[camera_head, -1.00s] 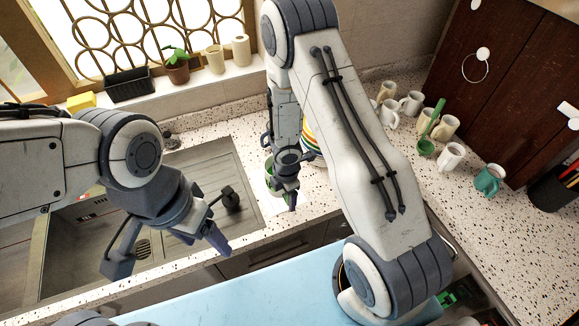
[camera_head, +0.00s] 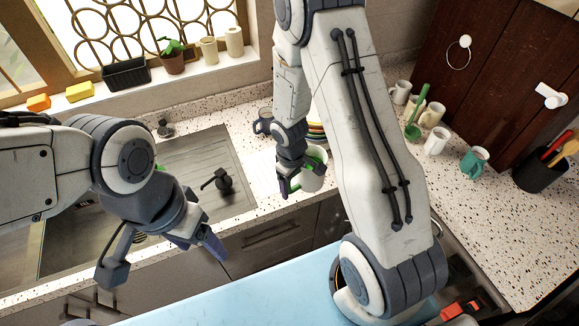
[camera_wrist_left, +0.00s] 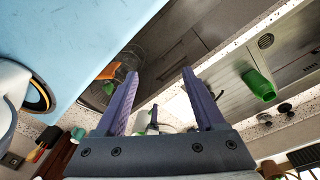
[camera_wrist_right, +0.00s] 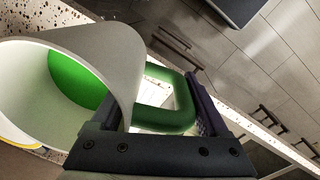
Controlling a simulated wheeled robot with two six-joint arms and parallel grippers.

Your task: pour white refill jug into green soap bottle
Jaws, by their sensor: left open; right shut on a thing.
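The white refill jug (camera_head: 315,180) with its green handle hangs at my right gripper (camera_head: 291,184), over the counter's front edge. In the right wrist view its wide white mouth (camera_wrist_right: 110,60) fills the left side, with green inside. The jaws (camera_wrist_right: 165,105) are shut on the green handle (camera_wrist_right: 165,122); the jug hides one finger. A green bottle, apparently the soap bottle (camera_wrist_left: 259,85), shows at the sink in the left wrist view. In the head view only a green bit shows behind my left wrist. My left gripper (camera_head: 160,258) is open and empty in front of the sink.
Mugs, including a teal one (camera_head: 474,162), stand on the right counter by a dark utensil holder (camera_head: 540,172). Striped plates (camera_head: 316,130) stand behind my right arm. The sink drainboard (camera_head: 205,165) holds a black tap. Sponges and a plant line the sill.

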